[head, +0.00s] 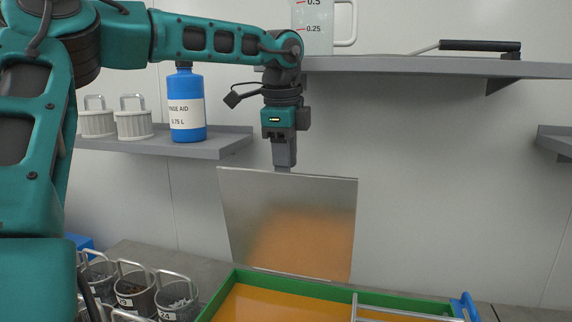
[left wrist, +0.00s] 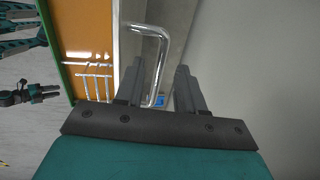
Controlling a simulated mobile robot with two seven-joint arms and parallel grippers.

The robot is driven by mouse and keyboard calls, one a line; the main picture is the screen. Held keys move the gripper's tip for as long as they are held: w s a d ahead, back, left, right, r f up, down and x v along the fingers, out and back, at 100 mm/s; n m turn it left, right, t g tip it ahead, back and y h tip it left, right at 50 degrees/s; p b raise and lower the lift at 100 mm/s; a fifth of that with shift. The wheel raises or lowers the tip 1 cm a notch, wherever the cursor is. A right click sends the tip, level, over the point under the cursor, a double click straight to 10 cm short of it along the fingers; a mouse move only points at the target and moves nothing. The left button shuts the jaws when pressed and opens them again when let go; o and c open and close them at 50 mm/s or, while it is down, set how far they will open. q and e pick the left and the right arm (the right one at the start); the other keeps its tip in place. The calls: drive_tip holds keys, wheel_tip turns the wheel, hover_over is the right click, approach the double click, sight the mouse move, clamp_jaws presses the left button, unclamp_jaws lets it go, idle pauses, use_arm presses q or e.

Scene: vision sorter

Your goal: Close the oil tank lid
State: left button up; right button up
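The oil tank has a green rim (head: 300,283) and orange inside. Its grey metal lid (head: 288,225) stands raised, nearly upright, at the tank's back. My left gripper (head: 284,165) points down at the lid's top edge; its fingertips are partly hidden behind the lid. In the left wrist view, my left gripper (left wrist: 160,85) is open, with a chrome handle (left wrist: 162,45) between its fingers and gaps visible on both sides. My right gripper (left wrist: 8,98) shows small at the left edge of that view, too small to read.
Metal baskets (head: 135,292) stand left of the tank. A higher shelf (head: 430,67) holds a measuring jug (head: 313,30) near my left wrist. A grey bar frame (head: 400,313) lies over the tank.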

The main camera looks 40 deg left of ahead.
use_arm(q)
drive_tip(key=shift+f, duration=0.45)
clamp_jaws()
idle(0.5)
